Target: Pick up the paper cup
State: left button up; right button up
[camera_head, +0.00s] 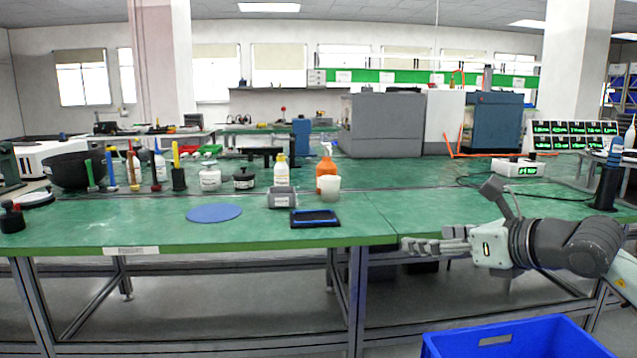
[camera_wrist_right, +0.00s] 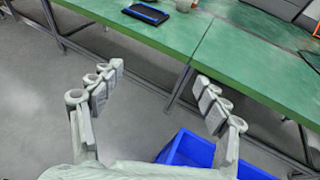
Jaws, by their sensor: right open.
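The white paper cup (camera_head: 330,188) stands upright on the green table (camera_head: 120,228), just in front of an orange spray bottle (camera_head: 326,166). It is right of a small grey device (camera_head: 282,198) and behind a dark tablet with a blue edge (camera_head: 315,218). My right gripper (camera_head: 408,245) is at the table's front edge, right of and nearer than the cup, clearly apart from it. My left gripper is not in view.
A blue round mat (camera_head: 214,213) lies to the left, with several bottles and tools behind it. A blue crate (camera_head: 515,340) stands low in front. Big grey equipment (camera_head: 383,124) stands at the back. The table right of the cup is largely clear.

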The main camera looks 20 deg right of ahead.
aim_at(329, 184)
jog(key=i, duration=1.3)
